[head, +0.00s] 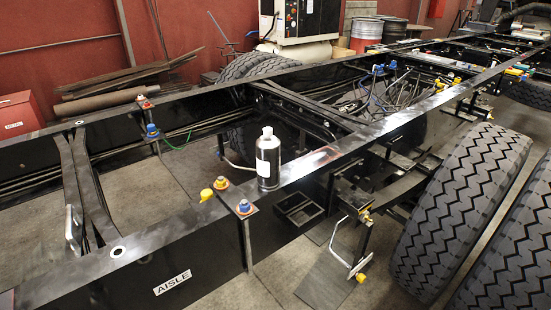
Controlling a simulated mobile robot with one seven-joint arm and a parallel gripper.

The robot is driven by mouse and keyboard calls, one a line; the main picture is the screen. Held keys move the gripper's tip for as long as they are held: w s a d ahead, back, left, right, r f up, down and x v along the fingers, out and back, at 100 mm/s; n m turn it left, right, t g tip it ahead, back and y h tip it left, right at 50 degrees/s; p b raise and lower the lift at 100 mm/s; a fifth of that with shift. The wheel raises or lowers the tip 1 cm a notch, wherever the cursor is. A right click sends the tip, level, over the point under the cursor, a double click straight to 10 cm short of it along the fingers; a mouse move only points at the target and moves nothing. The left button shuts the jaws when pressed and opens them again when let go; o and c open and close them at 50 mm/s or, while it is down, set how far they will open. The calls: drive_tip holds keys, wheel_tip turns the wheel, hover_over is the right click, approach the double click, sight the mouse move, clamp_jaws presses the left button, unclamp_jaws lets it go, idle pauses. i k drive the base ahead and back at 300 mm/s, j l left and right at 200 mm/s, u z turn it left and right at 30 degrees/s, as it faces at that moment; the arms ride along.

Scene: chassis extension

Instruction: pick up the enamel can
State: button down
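A dark cylindrical can with a whitish top and a pale label (268,160), which looks like the enamel can, stands upright on the top of the near black chassis rail (180,230). It stands apart from the bolts, to the right of them. No other thing in view clearly looks like an enamel can. My gripper is not in view.
Blue-capped (243,207) and orange-and-blue (221,183) fittings, with a yellow cap (206,195), sit left of the can. Large tyres (465,205) stand at the right. The rail top is narrow, with open gaps to the floor on both sides.

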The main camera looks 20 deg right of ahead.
sight(267, 150)
drive_tip(key=l, duration=0.55)
drive_tip(key=i+l, duration=0.15)
drive_tip(key=l, duration=0.35)
drive_tip(key=i, duration=0.5)
drive_tip(key=u, duration=0.05)
